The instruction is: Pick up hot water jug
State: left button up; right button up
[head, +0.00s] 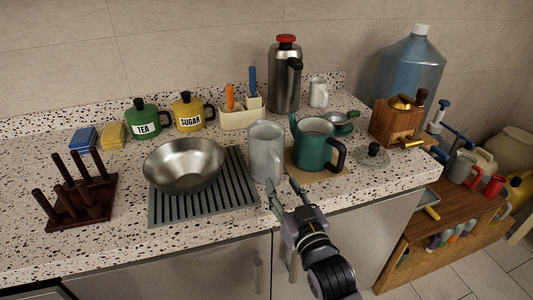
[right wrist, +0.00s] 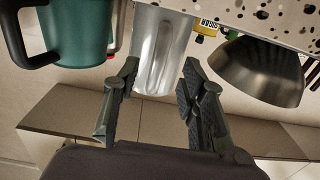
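A tall grey metal jug (head: 266,152) stands upright at the right edge of a ribbed drain mat, near the counter front. A steel flask with a red lid (head: 285,80) and black handle stands at the back. Which of them is the hot water jug I cannot tell. My right gripper (head: 284,189) is open and empty, just in front of the grey jug and low. In the right wrist view the grey jug (right wrist: 161,42) shows beyond and between the spread fingers, apparently untouched. My left gripper is not in view.
A steel bowl (head: 184,164) sits on the drain mat (head: 205,207) left of the jug. A green pot (head: 312,148) with black handle stands close on its right, on a wooden board. A dark peg rack (head: 80,196) is far left. Sugar and tea pots stand behind.

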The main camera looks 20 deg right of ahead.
aim_at(278, 179)
jog(key=w, duration=0.5)
jog(key=shift+w+f+p, duration=0.2)
jog(key=shift+f+p, duration=0.05)
jog(key=shift+p, duration=0.1)
jog(key=shift+c, duration=0.4)
grip_shut()
jog(key=shift+r, duration=0.15)
